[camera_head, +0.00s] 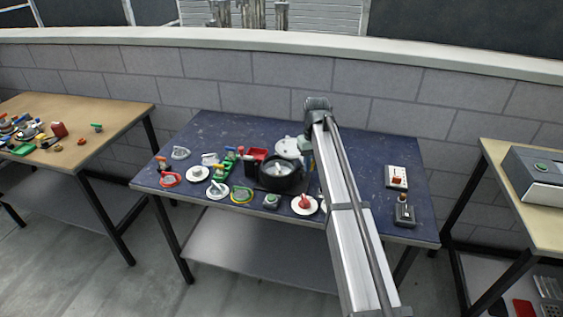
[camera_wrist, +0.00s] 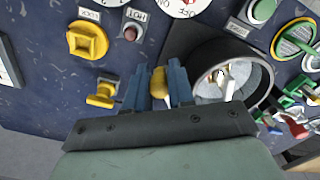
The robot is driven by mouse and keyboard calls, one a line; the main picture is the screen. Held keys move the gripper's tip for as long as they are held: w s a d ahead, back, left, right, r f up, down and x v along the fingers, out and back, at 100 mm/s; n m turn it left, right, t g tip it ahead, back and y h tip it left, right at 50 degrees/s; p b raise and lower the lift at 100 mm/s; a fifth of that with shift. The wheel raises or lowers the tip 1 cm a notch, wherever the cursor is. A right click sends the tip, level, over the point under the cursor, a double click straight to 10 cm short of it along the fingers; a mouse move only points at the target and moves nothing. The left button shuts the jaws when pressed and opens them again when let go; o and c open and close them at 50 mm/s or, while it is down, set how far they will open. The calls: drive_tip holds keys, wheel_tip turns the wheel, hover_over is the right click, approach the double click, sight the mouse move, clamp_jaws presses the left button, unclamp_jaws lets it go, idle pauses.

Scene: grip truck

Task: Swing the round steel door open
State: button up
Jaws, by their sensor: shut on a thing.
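My gripper (camera_wrist: 157,88) has its two blue fingers shut on a small yellow piece (camera_wrist: 158,82) in the wrist view. What the piece is fixed to is hidden below the fingers. Right of the fingers is a round dark housing (camera_wrist: 197,57) with a grey disc and a pale lever inside. In the head view this black round housing (camera_head: 283,187) stands on the blue table, left of my arm. A pale round steel disc (camera_head: 287,148) lies just behind it, partly hidden by my arm. I cannot tell for sure whether this disc is the door.
The blue table (camera_head: 225,127) bears several knobs, dials and levers close around the housing. A yellow knob (camera_wrist: 87,41) and a red button (camera_wrist: 131,33) sit near my fingers. The table's back left is clear.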

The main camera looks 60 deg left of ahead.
drive_tip(key=shift+s+a, duration=0.15)
drive_tip(key=shift+s, duration=0.55)
drive_tip(key=shift+s+a, duration=0.4)
drive_tip(key=shift+s, duration=0.3)
drive_tip(key=shift+o, duration=0.3)
drive_tip(key=o, duration=0.5)
drive_tip(key=shift+o, duration=0.2)
wheel_tip(320, 180, up, 8)
idle(0.3)
